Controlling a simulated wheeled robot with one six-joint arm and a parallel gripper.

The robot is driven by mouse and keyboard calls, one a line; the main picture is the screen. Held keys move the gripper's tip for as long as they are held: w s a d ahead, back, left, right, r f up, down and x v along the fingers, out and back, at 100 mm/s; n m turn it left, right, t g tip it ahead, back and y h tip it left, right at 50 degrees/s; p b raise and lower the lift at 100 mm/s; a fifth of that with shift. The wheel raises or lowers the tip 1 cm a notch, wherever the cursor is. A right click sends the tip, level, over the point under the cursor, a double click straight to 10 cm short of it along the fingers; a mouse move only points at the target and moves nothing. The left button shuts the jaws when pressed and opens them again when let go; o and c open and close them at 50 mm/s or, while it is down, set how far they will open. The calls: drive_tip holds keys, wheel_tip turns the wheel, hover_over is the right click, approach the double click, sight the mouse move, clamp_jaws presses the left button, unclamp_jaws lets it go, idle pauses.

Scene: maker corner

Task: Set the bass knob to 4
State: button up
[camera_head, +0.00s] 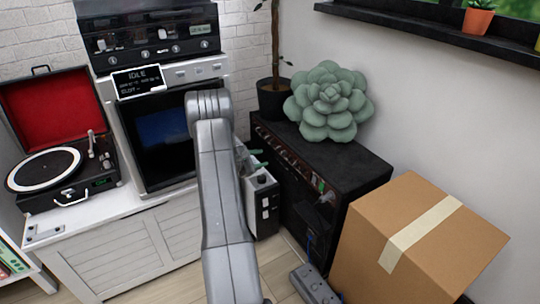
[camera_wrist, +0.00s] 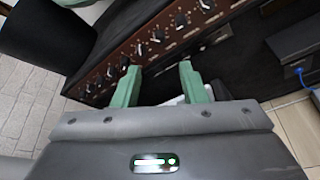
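The black amplifier (camera_head: 352,168) stands right of centre in the head view, with a reddish-brown control panel along its upper front edge. In the wrist view the panel (camera_wrist: 222,12) runs diagonally and carries a row of several dark knobs with white marks, such as one knob (camera_wrist: 181,20) at the upper right. The labels are too small to read, so I cannot tell which knob is bass or its setting. My gripper (camera_wrist: 160,68) has its two green fingers apart, with nothing seen between them. The fingers are close to the panel; I cannot tell whether the left one touches it.
A green succulent-shaped cushion (camera_head: 330,103) sits on the amplifier. A taped cardboard box (camera_head: 415,235) stands to its right. A potted plant (camera_head: 272,98) is behind. A record player (camera_head: 60,165) and a machine with a dark window (camera_head: 160,138) stand left on a white cabinet.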

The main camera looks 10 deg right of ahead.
sight(282, 154)
drive_tip(key=shift+v, duration=1.5)
drive_tip(key=b+x, duration=0.2)
drive_tip(key=x, duration=1.2)
drive_tip(key=shift+f, duration=0.15)
drive_tip(key=shift+m, duration=0.3)
drive_tip(key=shift+a, duration=0.1)
